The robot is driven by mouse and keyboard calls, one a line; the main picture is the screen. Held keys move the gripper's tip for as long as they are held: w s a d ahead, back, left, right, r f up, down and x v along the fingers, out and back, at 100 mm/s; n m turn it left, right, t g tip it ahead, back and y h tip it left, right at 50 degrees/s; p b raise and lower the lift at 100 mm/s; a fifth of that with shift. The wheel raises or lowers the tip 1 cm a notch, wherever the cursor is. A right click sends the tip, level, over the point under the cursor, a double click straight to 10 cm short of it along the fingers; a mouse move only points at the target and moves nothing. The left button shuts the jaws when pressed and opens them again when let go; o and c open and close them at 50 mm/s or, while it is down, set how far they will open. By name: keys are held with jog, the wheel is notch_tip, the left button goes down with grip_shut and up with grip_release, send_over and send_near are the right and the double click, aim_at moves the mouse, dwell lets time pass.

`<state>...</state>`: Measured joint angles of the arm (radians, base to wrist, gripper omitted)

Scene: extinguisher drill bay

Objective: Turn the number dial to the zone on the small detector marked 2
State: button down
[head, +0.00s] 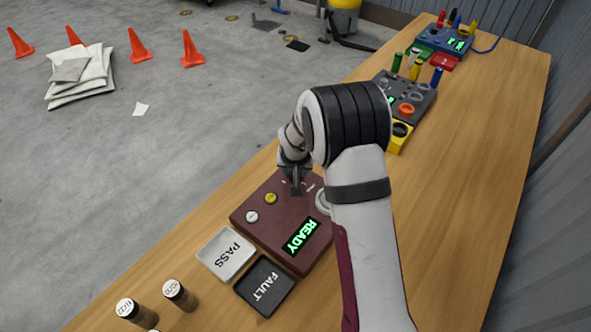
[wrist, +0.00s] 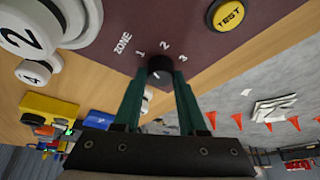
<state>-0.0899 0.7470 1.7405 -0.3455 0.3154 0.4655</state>
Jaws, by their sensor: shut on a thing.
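The maroon panel (head: 262,232) lies on the table with a lit READY display (head: 302,237). My gripper (head: 296,187) reaches down to its far edge. In the wrist view my gripper (wrist: 160,82) is shut on the black number dial (wrist: 160,64), one green finger on each side. The word ZONE and 1, 2 and 3 are printed around the dial. A short white mark shows on the dial; I cannot tell which number it points to. A smaller white detector (wrist: 38,72) carries a digit I cannot read surely.
A yellow TEST button (wrist: 230,14) is on the panel. A PASS tray (head: 227,253) and a dark FAULT tray (head: 264,285) sit in front. Dark cylinders (head: 180,295) stand at the lower left. A grey block with coloured pegs (head: 405,92) stands farther back. The table's right side is clear.

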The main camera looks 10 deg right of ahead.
jog(key=m+h, duration=0.1)
jog(key=m, duration=0.2)
jog(key=shift+a+m, duration=0.15)
jog(key=shift+m, duration=0.15)
jog(key=shift+a+m+g+h, duration=0.1)
jog(key=shift+m+g+h, duration=0.6)
jog(key=shift+m, duration=1.1)
jog(key=shift+c, duration=2.3)
grip_release()
jog(key=v, duration=1.5)
jog(key=shift+s+a+r, duration=0.2)
jog(key=shift+r, duration=0.1)
